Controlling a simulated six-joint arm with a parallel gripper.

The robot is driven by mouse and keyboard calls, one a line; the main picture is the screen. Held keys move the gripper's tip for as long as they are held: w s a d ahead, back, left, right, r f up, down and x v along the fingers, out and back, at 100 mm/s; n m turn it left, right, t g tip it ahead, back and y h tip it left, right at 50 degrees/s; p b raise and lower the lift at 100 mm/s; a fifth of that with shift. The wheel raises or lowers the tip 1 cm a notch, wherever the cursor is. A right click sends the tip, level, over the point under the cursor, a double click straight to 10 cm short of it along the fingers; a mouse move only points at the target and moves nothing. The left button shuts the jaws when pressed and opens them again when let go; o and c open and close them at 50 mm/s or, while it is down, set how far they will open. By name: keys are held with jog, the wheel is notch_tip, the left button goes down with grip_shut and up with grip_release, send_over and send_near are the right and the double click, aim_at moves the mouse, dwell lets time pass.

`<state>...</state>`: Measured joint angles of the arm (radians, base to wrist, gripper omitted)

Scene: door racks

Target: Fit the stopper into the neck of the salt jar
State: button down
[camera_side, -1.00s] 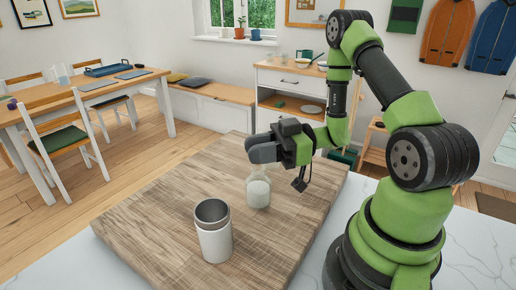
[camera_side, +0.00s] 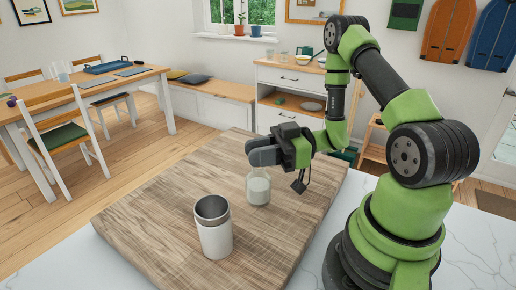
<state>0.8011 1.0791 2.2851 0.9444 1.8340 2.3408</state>
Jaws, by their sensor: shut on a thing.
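The salt jar (camera_side: 258,189) is a small clear glass jar with white salt inside. It stands upright on the wooden board, right of the white tumbler. My gripper (camera_side: 263,156) is directly above the jar in this view, with its dark fingers at the jar's top and covering its neck. The gripper is shut on the stopper, which the fingers hide. I cannot tell whether the stopper touches the neck or is inside it.
An open white tumbler (camera_side: 214,232) with a grey metal rim stands at the front of the wooden board (camera_side: 150,218). The board's left side and front right are clear. The board lies on a white marble counter (camera_side: 70,269).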

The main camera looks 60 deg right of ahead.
jog(key=shift+f, duration=0.35)
jog(key=c, duration=0.9)
grip_release()
jog(key=shift+o, duration=0.2)
jog(key=v, duration=0.7)
jog(key=shift+s+d, duration=0.2)
